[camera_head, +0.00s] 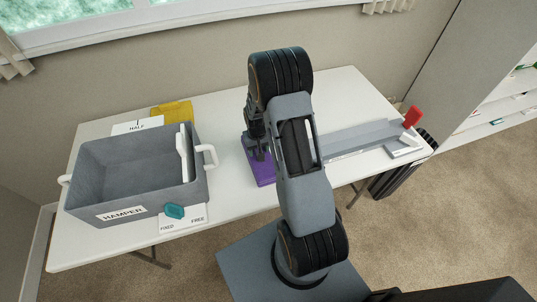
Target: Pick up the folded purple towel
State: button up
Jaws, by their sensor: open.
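The folded purple towel (262,172) lies on the white table (229,115), right of the grey hamper. Only its left part and front corner show; my arm and gripper hide the rest. My gripper (259,155) points down over the towel, at or just above its surface. It is open. I cannot tell whether its fingers touch the towel.
A grey bin labelled HAMPER (90,198) with white handles stands at the table's left. A yellow object (172,110) is behind it and a teal piece (174,211) in front. A grey tray-like strip (350,137) and a red object (411,116) are at right.

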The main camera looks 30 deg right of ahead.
grip_shut()
dwell(0.3)
jog(key=shift+r, duration=0.15)
dwell(0.3)
